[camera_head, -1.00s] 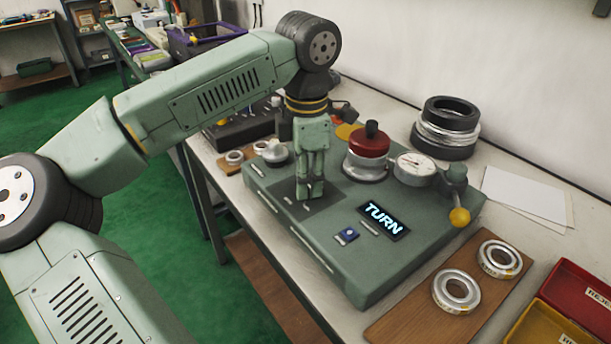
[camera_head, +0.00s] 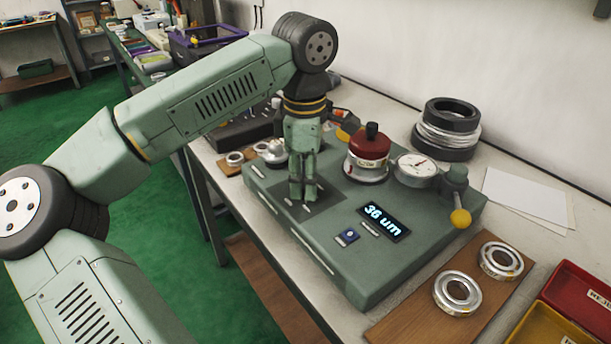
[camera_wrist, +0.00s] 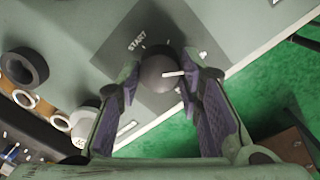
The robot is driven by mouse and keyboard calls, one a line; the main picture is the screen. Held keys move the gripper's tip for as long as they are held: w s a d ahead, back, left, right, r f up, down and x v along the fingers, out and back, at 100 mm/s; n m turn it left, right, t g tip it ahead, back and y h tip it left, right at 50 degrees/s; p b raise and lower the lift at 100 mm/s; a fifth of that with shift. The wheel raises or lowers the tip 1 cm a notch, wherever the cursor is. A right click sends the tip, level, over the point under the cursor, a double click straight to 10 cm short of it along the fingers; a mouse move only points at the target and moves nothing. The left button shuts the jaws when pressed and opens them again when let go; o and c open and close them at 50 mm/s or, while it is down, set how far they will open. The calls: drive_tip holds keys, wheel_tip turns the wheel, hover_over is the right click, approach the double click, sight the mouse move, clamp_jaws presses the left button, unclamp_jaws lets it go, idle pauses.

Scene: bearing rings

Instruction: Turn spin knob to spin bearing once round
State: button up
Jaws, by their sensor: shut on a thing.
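The spin knob (camera_wrist: 158,72) is dark and round with a white pointer line. In the wrist view it sits between the two fingers of my gripper (camera_wrist: 160,80), which is shut on it. A START mark is printed on the plate up and left of it, and the pointer line points right. In the head view my gripper (camera_head: 303,192) reaches straight down onto the fixture and hides the knob. The silver bearing (camera_head: 364,173) sits on the fixture under a red weight (camera_head: 368,147) with a black handle. The display (camera_head: 383,221) reads "36 um".
A dial gauge (camera_head: 416,169) stands beside the bearing, with a yellow-ended lever (camera_head: 460,217) to its right. A wooden board (camera_head: 425,318) with two bearing rings lies in front. Red (camera_head: 580,295) and yellow bins are at the right. Dark rings (camera_head: 447,130) are stacked behind.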

drive_tip(key=o, duration=1.2)
drive_tip(key=shift+c, duration=0.2)
wheel_tip(320, 180, up, 12)
drive_tip(key=shift+s, duration=0.3)
